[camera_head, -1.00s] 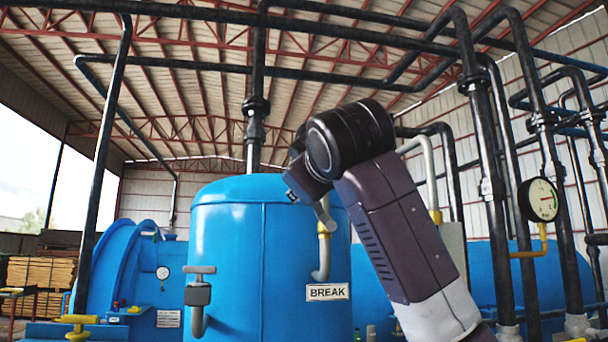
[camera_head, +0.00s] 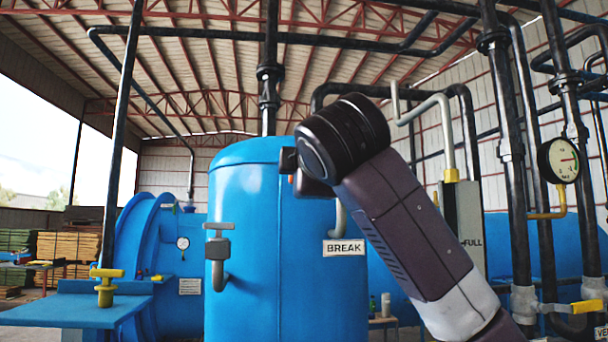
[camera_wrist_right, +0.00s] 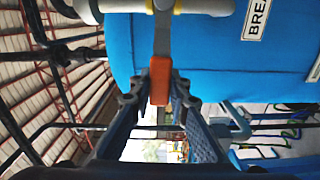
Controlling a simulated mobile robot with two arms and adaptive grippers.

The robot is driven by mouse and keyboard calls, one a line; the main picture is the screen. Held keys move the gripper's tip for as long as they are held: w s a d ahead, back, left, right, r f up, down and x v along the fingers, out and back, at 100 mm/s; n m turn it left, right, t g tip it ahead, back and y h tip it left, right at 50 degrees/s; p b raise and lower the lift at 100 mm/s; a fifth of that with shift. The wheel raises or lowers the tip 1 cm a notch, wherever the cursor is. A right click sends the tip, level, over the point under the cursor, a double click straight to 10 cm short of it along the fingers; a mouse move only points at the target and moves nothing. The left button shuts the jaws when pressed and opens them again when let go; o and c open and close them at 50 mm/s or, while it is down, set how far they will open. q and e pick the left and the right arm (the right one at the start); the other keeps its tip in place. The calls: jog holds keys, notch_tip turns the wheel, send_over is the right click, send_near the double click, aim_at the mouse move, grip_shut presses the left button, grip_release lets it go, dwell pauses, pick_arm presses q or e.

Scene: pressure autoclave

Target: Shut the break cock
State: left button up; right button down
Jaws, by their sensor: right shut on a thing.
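The break cock sits on a pipe (camera_head: 341,217) on the blue tank, above the BREAK label (camera_head: 344,247). In the head view my right arm hides the cock itself. In the right wrist view the cock's grey lever (camera_wrist_right: 162,38) ends in an orange grip (camera_wrist_right: 160,80). The lever stands crosswise to its pale pipe (camera_wrist_right: 200,6). My right gripper (camera_wrist_right: 158,96) is shut on the orange grip, one finger on each side. In the head view an orange bit shows beside the dark gripper parts (camera_head: 289,162). My left gripper is not in view.
The blue tank (camera_head: 245,250) stands close behind my right arm. A second cock with a grey handle (camera_head: 217,240) is on its left side. A yellow valve (camera_head: 105,285) stands at the left. Dark pipes and a gauge (camera_head: 558,160) stand at the right.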

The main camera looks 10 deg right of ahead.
jog(key=shift+a+f+n, duration=0.1)
jog(key=shift+f+n, duration=0.2)
jog(key=shift+f, duration=0.2)
jog(key=c, duration=1.8)
grip_release()
jog(key=shift+s+r, duration=0.1)
jog(key=shift+r, duration=0.1)
jog(key=s, duration=1.2)
jog(key=shift+w, duration=0.1)
